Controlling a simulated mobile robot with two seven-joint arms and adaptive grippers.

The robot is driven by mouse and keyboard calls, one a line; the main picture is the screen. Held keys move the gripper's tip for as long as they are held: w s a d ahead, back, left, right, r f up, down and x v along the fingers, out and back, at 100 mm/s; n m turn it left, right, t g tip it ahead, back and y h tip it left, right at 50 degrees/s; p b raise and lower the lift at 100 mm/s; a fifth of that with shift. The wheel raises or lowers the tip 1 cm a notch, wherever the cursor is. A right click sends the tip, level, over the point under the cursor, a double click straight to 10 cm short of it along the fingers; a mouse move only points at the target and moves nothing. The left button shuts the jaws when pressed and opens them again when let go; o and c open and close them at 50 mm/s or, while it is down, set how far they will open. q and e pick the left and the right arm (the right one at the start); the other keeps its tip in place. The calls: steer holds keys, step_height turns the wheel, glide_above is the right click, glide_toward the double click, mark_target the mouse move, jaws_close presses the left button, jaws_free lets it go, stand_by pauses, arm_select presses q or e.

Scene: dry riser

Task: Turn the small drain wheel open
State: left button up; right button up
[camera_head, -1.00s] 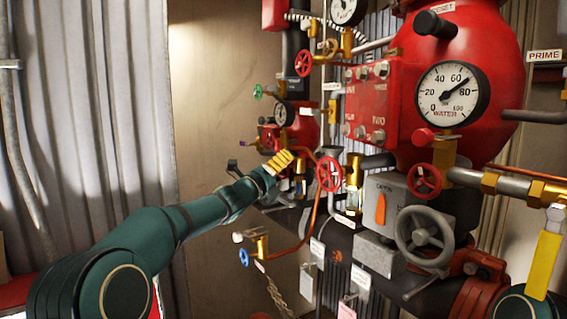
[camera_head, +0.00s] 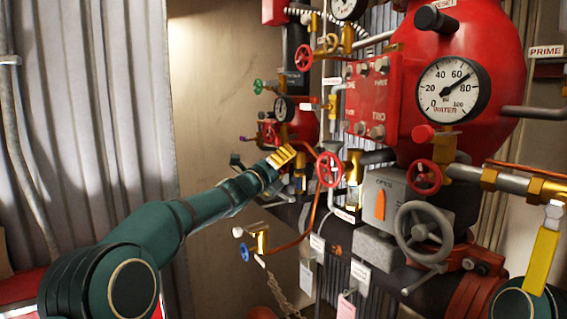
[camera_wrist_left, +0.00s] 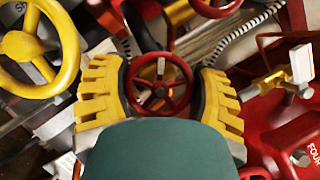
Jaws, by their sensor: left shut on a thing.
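In the left wrist view a small red spoked wheel (camera_wrist_left: 158,85) sits between the yellow-padded fingers of my left gripper (camera_wrist_left: 160,90), which are shut on its rim from both sides. In the head view my left gripper (camera_head: 284,156) is among the pipes at the centre, just left of a red wheel (camera_head: 329,169). I cannot tell from the head view which wheel is held, and no drain label is readable. My right gripper is out of view.
A grey handwheel (camera_head: 425,232), another red wheel (camera_head: 424,178), a blue wheel (camera_head: 244,254) and a green wheel (camera_head: 257,87) surround the work area. A yellow wheel (camera_wrist_left: 38,45) is close left in the wrist view. A copper pipe (camera_head: 302,236) runs below my gripper.

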arm_select(q)
steer(key=n+y, duration=0.1)
steer(key=n, duration=0.2)
steer(key=shift+a, duration=0.15)
steer(key=shift+n+g+y, duration=0.4)
steer(key=shift+n+y, duration=0.2)
steer(key=shift+n, duration=1.5)
steer(key=shift+f, duration=0.1)
steer(key=o, duration=0.9)
steer(key=v, duration=1.2)
steer(key=shift+r, duration=0.2)
